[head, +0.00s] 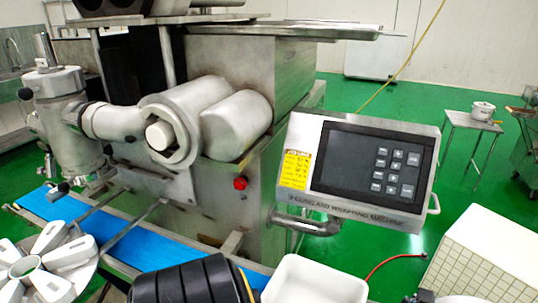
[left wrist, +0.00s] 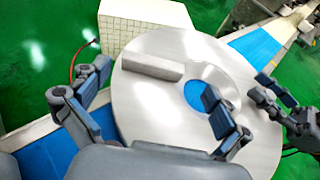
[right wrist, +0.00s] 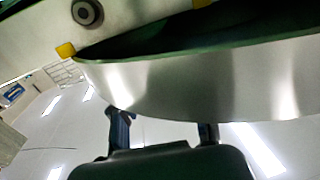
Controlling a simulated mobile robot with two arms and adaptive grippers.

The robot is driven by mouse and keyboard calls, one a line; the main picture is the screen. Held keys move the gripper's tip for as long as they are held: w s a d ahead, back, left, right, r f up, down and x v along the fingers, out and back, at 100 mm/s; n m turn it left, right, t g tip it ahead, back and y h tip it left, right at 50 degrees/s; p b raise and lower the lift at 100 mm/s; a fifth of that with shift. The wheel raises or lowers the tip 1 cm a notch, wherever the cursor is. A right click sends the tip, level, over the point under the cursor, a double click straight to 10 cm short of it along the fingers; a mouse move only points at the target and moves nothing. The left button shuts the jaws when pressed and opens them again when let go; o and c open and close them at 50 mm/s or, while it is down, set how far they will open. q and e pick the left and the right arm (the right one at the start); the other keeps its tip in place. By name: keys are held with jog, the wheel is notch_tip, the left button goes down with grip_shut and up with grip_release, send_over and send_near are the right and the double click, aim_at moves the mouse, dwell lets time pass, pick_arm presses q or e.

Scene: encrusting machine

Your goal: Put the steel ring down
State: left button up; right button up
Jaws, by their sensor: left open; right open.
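A large round steel plate with a hole in it, which I take for the steel ring (left wrist: 150,105), fills the middle of the left wrist view. A flat grey bar (left wrist: 150,67) sits on its upper face, and blue belt shows through the hole. My left gripper (left wrist: 154,81) is open, its fingers spread over the plate; I cannot tell whether they touch it. My right gripper (right wrist: 161,120) is open and empty below a curved shiny metal surface (right wrist: 180,85) in the right wrist view.
A machine with a control panel (head: 371,165) stands over a blue conveyor (head: 150,245). A white tray (head: 315,282) is at the bottom middle. A wheel with several white paddles (head: 45,265) is at the left.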

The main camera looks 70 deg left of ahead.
pick_arm(q)
jog(key=shift+s+r, duration=0.1)
jog(key=shift+s, duration=0.1)
pick_arm(e)
jog(key=shift+s+d, duration=0.1)
jog(key=shift+d, duration=0.1)
pick_arm(q)
jog(key=shift+s+r, duration=0.1)
jog(key=shift+r, duration=0.05)
pick_arm(e)
jog(key=v, duration=1.1)
jog(key=shift+s+d, duration=0.2)
